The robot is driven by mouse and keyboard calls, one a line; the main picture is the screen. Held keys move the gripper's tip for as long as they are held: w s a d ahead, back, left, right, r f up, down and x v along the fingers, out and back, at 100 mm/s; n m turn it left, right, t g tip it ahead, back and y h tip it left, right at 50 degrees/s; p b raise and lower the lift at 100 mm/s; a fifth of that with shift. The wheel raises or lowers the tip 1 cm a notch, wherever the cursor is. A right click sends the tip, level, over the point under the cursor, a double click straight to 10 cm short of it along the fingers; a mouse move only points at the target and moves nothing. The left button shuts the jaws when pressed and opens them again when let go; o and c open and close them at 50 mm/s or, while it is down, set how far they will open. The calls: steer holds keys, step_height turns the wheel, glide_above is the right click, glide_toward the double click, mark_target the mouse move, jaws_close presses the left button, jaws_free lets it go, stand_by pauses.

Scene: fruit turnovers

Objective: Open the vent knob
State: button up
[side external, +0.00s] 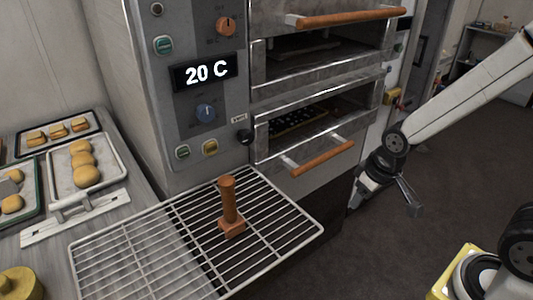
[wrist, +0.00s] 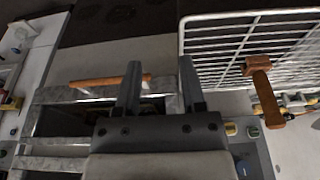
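The vent knob (side external: 245,136) is a small black knob on the oven's control panel, at the panel's lower right beside a small white label (side external: 238,118). I cannot make it out in the wrist view. My gripper (side external: 407,196) hangs in the air to the right of the oven, well apart from the knob. In the wrist view its two fingers (wrist: 160,82) are spread with nothing between them.
A wire rack (side external: 150,245) juts out in front of the panel, with an upright wooden tool (side external: 229,203) on it. The lower oven door's wooden handle (side external: 322,158) sticks out between my gripper and the panel. Trays of pastries (side external: 118,150) lie at left.

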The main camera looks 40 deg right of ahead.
steer(key=o, duration=0.3)
steer(key=shift+w+a, duration=0.1)
steer(key=shift+w, duration=0.35)
steer(key=shift+o, duration=0.9)
steer(key=w+a+t, duration=0.3)
steer(key=w+t, duration=0.3)
steer(key=w, duration=0.7)
steer(key=t, duration=0.7)
glide_toward(248, 138)
step_height(248, 138, down, 3)
steer(key=w+d, duration=0.1)
steer(key=w, duration=0.1)
steer(key=shift+w+a+r+t, duration=0.45)
steer(key=shift+w+r+t, duration=0.1)
steer(key=shift+t, duration=0.55)
steer(key=shift+w, duration=0.1)
steer(key=shift+w, duration=3.8)
